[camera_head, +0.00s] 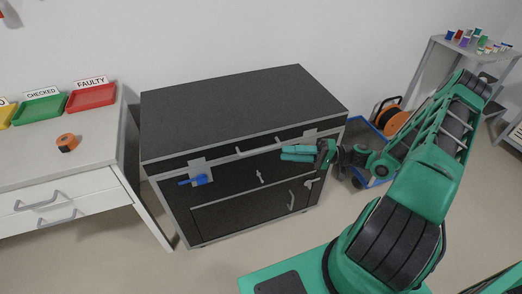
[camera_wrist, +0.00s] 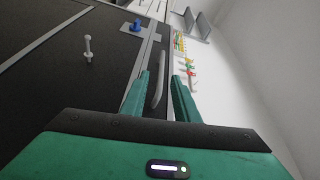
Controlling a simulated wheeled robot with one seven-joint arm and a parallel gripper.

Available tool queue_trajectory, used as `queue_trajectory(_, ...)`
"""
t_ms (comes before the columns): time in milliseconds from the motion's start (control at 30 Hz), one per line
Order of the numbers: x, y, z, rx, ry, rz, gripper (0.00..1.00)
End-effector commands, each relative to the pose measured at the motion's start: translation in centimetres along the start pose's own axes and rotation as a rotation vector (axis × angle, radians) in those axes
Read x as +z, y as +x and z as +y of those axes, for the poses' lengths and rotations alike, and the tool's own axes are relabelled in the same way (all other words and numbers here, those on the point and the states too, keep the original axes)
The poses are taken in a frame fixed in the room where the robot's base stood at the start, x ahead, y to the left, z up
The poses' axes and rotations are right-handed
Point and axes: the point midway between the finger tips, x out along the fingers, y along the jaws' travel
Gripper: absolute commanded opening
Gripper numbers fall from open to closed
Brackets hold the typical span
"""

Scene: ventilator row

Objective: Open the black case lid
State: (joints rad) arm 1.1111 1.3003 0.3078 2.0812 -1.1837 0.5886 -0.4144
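The black case (camera_head: 185,212) stands on the floor with its black lid (camera_head: 240,105) closed. A grey bar handle (camera_head: 258,148) runs along the lid's front edge, and it also shows in the wrist view (camera_wrist: 161,82). A blue latch (camera_head: 194,180) sits on a grey plate at the front left; the wrist view shows it too (camera_wrist: 136,26). The right-hand plate (camera_head: 310,134) is partly hidden by my gripper. My gripper (camera_head: 284,153) is at the case's front right; in the wrist view its fingers (camera_wrist: 160,76) are apart, with the handle lying between and beyond them, not gripped.
A white drawer cabinet (camera_head: 60,170) with coloured trays and an orange roll (camera_head: 68,142) stands close on the left. A blue-framed cart (camera_head: 378,178), an orange reel (camera_head: 388,116) and a grey shelf (camera_head: 425,75) are on the right. Floor in front is clear.

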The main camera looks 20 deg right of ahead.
Motion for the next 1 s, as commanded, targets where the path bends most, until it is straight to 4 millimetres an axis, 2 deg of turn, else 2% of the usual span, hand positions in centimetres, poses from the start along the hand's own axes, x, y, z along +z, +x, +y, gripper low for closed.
queue_trajectory(133, -0.3, 0.2, -0.1, -0.026, -0.008, 0.023, 0.28)
queue_trajectory(233, -0.3, 1.1, -0.1, -0.027, -0.007, 0.025, 0.28)
queue_trajectory(700, -0.5, 8.8, -0.2, -0.024, -0.006, 0.022, 0.28)
queue_trajectory(1000, -0.5, 10.7, -0.3, -0.023, -0.007, 0.023, 0.28)
